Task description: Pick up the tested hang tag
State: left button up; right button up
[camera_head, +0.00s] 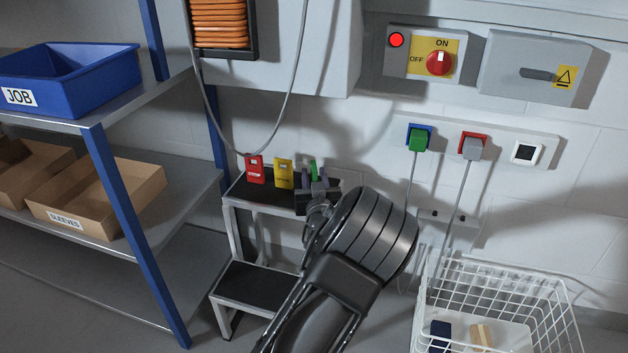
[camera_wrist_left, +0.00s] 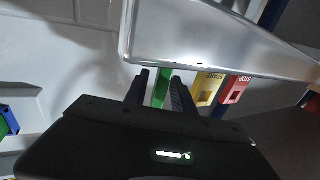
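A green tag (camera_head: 313,168) stands at the right end of a row of tags on the black top of a step stool (camera_head: 262,187). No writing on it can be read. My left gripper (camera_head: 317,184) is at this tag, its fingers partly covering it in the head view. In the left wrist view the green tag (camera_wrist_left: 161,89) shows upright between the two dark fingers (camera_wrist_left: 160,86), one on each side. The fingers are apart, with a narrow gap showing beside the tag; I cannot tell whether one finger touches it. My right gripper is not in view.
A yellow tag (camera_head: 284,173) and a red tag (camera_head: 255,170) stand left of the green one. A shelf rack with a blue bin (camera_head: 68,78) is at left. A white wire basket (camera_head: 540,310) is at lower right. Cables hang from wall plugs (camera_head: 473,147).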

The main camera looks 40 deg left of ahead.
pick_arm(q)
grip_shut()
dwell(0.5)
notch_tip(320, 180, up, 10)
jog(key=p, duration=0.5)
dwell(0.4)
